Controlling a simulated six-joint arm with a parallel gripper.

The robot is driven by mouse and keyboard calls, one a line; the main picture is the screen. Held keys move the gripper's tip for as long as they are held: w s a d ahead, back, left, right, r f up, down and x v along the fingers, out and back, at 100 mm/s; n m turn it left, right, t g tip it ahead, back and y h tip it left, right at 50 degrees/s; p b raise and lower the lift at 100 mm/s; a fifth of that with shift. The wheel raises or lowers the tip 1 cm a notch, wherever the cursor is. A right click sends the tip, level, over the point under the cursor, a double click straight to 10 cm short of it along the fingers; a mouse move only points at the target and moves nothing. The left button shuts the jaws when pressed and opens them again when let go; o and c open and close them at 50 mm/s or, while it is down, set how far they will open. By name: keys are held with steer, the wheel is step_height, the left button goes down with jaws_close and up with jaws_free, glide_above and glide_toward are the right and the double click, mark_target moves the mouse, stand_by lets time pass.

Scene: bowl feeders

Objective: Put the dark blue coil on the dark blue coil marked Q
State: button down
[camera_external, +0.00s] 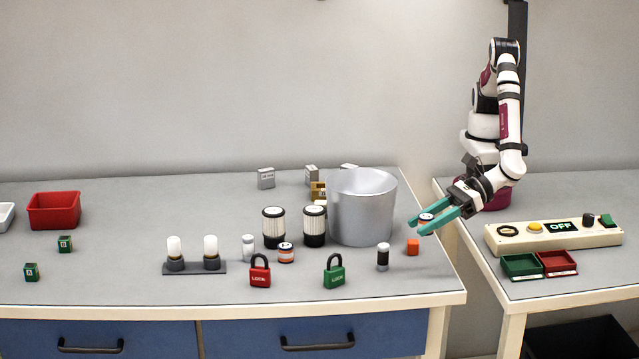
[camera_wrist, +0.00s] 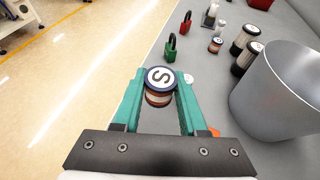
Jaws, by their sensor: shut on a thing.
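My gripper (camera_wrist: 160,105) has its teal fingers closed on a coil (camera_wrist: 161,78) with a dark blue rim, a copper-coloured winding and a white top marked S. In the external view my gripper (camera_external: 438,221) holds this coil (camera_external: 427,217) above the right end of the main table, left of the gap between the tables. A second coil (camera_external: 286,252) with a dark blue rim stands on the main table behind the padlocks. It also shows in the wrist view (camera_wrist: 215,45), up and right of my gripper and apart from it. Its letter is too small to read.
A large metal pot (camera_external: 361,208) stands left of my gripper. Black-and-white filters (camera_external: 314,226), a green padlock (camera_external: 334,271), a red padlock (camera_external: 260,271) and a grey-white cylinder (camera_external: 248,248) surround the second coil.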

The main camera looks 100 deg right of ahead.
mark_target(426, 217)
step_height(426, 217, up, 10)
steer(key=shift+r, duration=0.1)
steer(key=w+d+m+h, duration=0.2)
steer(key=w+d+h, duration=0.1)
steer(key=d, duration=0.6)
steer(key=w+d+m+h, duration=0.2)
steer(key=w+d+m, duration=0.15)
steer(key=d, duration=0.55)
steer(key=w+d+m+h, duration=0.2)
steer(key=w+d+h, duration=0.15)
steer(key=d, duration=0.55)
steer(key=s+d+m+g+h, duration=0.3)
steer(key=d, duration=0.9)
steer(key=s+d+m+g+h, duration=0.2)
steer(key=s+d+m+h, duration=0.1)
steer(key=d, duration=0.9)
steer(key=w+a+f, duration=0.1)
steer(key=a+f, duration=0.2)
steer(key=f, duration=0.1)
steer(key=w+a+f, duration=0.1)
steer(key=a+f, duration=0.3)
steer(key=w+a+f, duration=0.1)
steer(key=a+f, duration=0.2)
steer(key=f, duration=0.1)
steer(key=shift+w+a, duration=0.25)
steer(key=shift+w, duration=0.15)
steer(key=shift+a+f, duration=0.15)
steer(key=shift+a, duration=0.05)
steer(key=shift+w+f, duration=0.1)
steer(key=shift+f, duration=1.85)
